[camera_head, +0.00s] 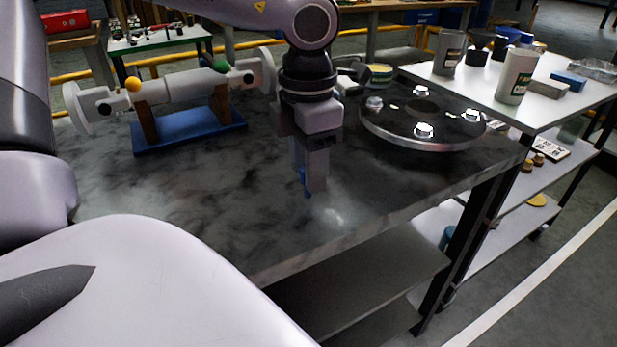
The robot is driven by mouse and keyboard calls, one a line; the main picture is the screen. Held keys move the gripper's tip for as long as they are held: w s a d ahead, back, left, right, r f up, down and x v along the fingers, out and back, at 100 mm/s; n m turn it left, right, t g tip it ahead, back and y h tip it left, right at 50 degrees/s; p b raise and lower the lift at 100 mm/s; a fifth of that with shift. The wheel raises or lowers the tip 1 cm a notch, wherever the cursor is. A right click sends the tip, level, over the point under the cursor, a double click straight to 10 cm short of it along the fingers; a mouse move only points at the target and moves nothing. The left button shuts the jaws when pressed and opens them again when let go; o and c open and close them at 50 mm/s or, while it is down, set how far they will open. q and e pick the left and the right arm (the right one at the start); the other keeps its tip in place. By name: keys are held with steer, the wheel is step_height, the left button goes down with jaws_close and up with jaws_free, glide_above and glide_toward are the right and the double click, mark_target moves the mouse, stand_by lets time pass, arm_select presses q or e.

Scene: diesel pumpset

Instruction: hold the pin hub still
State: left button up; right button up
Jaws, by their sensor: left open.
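A round dark metal disc with several shiny hex-headed pins or bolts (422,113), which looks like the pin hub, lies flat on the right part of the dark marbled bench (230,215). A dark hole shows at its middle. My left gripper (309,188) points down over the bench, left of the disc and apart from it. It is open and nothing shows between its fingers, one of which partly hides the other. My right gripper is not in view.
A shaft with end flanges (175,88) rests on a blue stand (190,132) at the back left. A white table (540,108) with cups and a white canister (515,75) is at the right. The bench front is clear.

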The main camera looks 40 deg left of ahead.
arm_select(q)
jaws_close()
steer(key=shift+r, duration=0.15)
steer(key=shift+r+p, duration=1.05)
steer(key=shift+r, duration=0.6)
steer(key=shift+f, duration=0.15)
